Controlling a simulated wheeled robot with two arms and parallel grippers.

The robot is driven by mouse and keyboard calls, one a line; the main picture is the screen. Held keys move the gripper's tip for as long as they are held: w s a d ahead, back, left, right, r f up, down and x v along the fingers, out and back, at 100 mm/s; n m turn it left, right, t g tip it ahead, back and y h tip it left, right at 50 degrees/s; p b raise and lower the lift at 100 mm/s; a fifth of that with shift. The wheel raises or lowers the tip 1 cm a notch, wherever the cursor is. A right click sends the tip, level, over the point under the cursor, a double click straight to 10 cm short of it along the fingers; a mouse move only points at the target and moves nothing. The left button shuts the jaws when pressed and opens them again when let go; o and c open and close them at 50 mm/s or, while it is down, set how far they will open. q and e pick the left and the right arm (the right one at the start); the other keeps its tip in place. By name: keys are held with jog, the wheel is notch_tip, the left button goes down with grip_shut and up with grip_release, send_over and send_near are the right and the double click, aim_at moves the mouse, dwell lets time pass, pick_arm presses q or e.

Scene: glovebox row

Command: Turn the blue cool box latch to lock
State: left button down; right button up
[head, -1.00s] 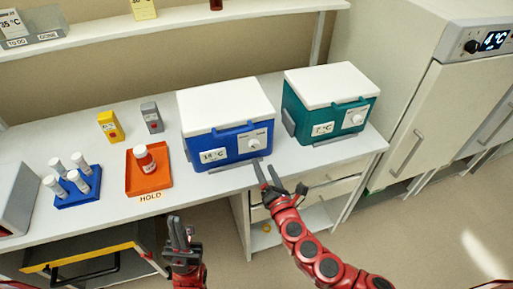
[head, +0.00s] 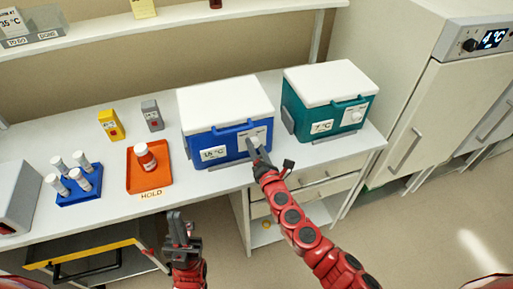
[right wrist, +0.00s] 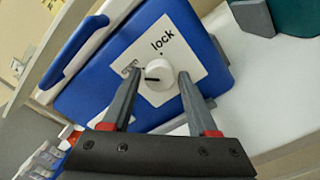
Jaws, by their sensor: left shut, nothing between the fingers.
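The blue cool box (head: 226,139) with a white lid stands on the bench, its front toward me. Its white round latch knob (head: 256,140) is on a white plate at the front right; the knob also shows in the right wrist view (right wrist: 162,86). The knob's dark line points left in that view, toward a label partly covered by a finger, and "lock" is printed above. My right gripper (head: 255,148) is open at the knob, one finger on each side; contact is unclear. My left gripper (head: 176,222) is shut and empty, in front of the bench.
A teal cool box (head: 328,100) stands right of the blue one. An orange tray (head: 135,181) with a bottle, a blue rack (head: 80,194) of vials and yellow and grey small boxes are to the left. A fridge (head: 420,110) is at the right.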

grip_shut()
jog(key=m+b, duration=0.1)
jog(key=m, duration=0.2)
jog(key=shift+f, duration=0.1)
jog(key=m+b, duration=0.2)
jog(key=m, duration=0.3)
jog(key=shift+d, duration=0.1)
jog(key=m+b, duration=0.1)
jog(key=m, duration=0.4)
jog(key=m+b, duration=0.1)
jog(key=m, duration=0.3)
jog(key=shift+f+m+b, duration=0.1)
jog(key=shift+m+b, duration=0.2)
jog(key=shift+m, duration=0.1)
dwell(0.5)
